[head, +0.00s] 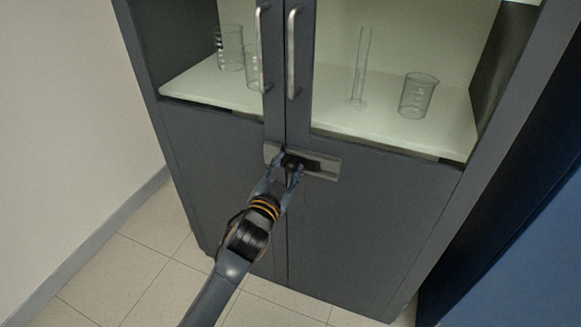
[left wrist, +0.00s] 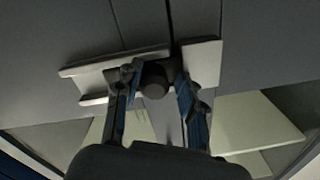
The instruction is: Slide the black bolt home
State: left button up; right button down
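The black bolt (head: 301,163) sits on a grey metal plate (head: 327,170) on the right-hand door of a dark cabinet. A shorter grey catch plate (head: 270,152) is on the left-hand door, across the seam. My left gripper (head: 292,168) is at the bolt. In the left wrist view, the bolt's round black knob (left wrist: 154,81) stands between the two fingertips of my left gripper (left wrist: 157,84). The fingers are apart, with a narrow gap beside the knob on the right. How far the bolt reaches into the catch is hidden by the fingers. My right gripper is not in view.
Two upright door handles (head: 292,52) stand above the bolt. Behind the upper panes are glass beakers (head: 418,95) and a cylinder (head: 361,66) on a pale shelf. A wall (head: 60,120) is at the left. Tiled floor (head: 110,270) lies clear in front.

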pick_arm(q)
jog(key=shift+o, duration=0.4)
jog(key=shift+a, duration=0.1)
jog(key=shift+s, duration=0.2)
jog(key=v, duration=1.1)
jog(key=shift+s, duration=0.3)
